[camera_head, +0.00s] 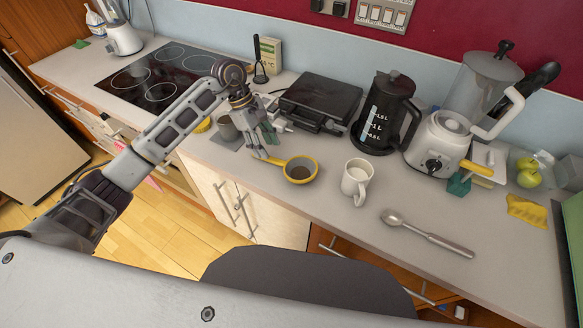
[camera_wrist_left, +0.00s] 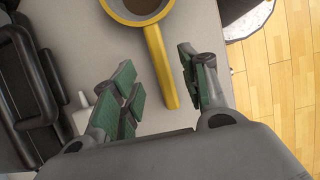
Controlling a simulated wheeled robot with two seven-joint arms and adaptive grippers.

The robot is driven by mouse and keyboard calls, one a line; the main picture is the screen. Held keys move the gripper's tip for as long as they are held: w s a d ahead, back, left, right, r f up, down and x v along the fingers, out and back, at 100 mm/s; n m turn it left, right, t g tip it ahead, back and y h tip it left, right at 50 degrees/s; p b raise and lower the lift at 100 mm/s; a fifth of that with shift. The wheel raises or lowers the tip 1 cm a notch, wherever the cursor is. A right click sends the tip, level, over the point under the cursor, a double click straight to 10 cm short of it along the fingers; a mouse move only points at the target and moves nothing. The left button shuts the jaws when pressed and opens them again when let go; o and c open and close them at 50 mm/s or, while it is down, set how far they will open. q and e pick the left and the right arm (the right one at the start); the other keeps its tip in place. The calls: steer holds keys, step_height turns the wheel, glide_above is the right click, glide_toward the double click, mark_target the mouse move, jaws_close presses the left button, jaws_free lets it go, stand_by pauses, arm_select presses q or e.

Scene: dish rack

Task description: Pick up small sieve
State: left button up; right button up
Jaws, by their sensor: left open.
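The small sieve (camera_head: 300,170) has a yellow rim, a dark bowl and a yellow handle. It lies on the grey counter, its handle pointing up-left toward my left gripper (camera_head: 259,143). In the left wrist view, the sieve's yellow handle (camera_wrist_left: 158,62) runs down between the two green-padded fingers of my left gripper (camera_wrist_left: 160,85). The fingers are apart, with visible space on both sides of the handle. The bowl is cut off at the top of that view. My right gripper is not in view.
A white mug (camera_head: 355,182) stands right of the sieve, and a metal spoon (camera_head: 428,233) lies farther right. A black grill (camera_head: 320,102), kettle (camera_head: 385,115) and blender (camera_head: 440,138) stand behind. The front counter edge is close.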

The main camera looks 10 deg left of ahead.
mark_target(273, 159)
arm_select(q)
steer(key=shift+d+f, duration=0.1)
steer(key=shift+p+x, duration=0.45)
steer(key=shift+x, duration=0.35)
steer(key=shift+s+d+f, duration=0.25)
steer(key=shift+d+f, duration=0.2)
steer(key=shift+f, duration=0.25)
steer(key=shift+p+x, duration=0.4)
steer(key=shift+x, duration=0.4)
jaws_close()
